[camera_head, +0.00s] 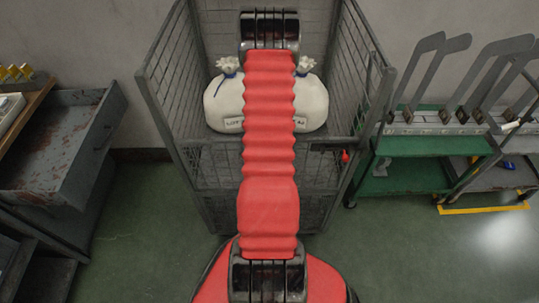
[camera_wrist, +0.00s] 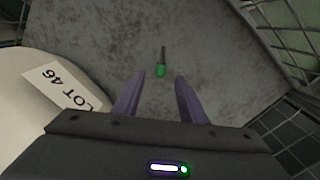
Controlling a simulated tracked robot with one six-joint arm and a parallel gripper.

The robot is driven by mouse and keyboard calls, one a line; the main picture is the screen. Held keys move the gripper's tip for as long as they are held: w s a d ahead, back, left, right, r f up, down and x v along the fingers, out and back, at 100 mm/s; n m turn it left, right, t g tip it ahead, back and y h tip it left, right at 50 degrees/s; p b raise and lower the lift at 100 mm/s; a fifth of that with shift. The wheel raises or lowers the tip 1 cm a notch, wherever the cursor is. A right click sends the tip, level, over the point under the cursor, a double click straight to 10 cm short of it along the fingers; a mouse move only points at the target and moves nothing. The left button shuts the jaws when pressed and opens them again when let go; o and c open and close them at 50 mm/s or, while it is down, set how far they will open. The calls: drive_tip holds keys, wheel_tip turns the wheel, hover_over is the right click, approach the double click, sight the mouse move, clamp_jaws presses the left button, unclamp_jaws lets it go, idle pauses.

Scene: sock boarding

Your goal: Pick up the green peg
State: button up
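The green peg (camera_wrist: 160,70) shows in the wrist view, lying on a worn grey metal surface (camera_wrist: 110,45). It has a green end toward my gripper and a thin dark shaft pointing away. My gripper (camera_wrist: 156,78) is open, with two purple fingers spread to either side of the peg's line. Nothing is held between the fingers. The peg's green end appears between or just beyond the fingertips; I cannot tell the height gap. In the head view my red arm covers the middle of the cage, and neither the peg nor the fingers can be made out.
A white sack (camera_wrist: 30,100) labelled LOT 46 lies close on the left in the wrist view. Wire mesh cage walls (camera_head: 175,75) enclose the sides. A green cart (camera_head: 410,160) with upright grey boards stands right; a grey open drawer (camera_head: 75,140) stands left.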

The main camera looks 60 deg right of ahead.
drive_tip(key=shift+f, duration=0.5)
drive_tip(key=shift+f, duration=0.1)
drive_tip(key=shift+s+a+f, duration=0.15)
drive_tip(key=shift+f, duration=2.4)
drive_tip(key=shift+c, duration=0.3)
clamp_jaws()
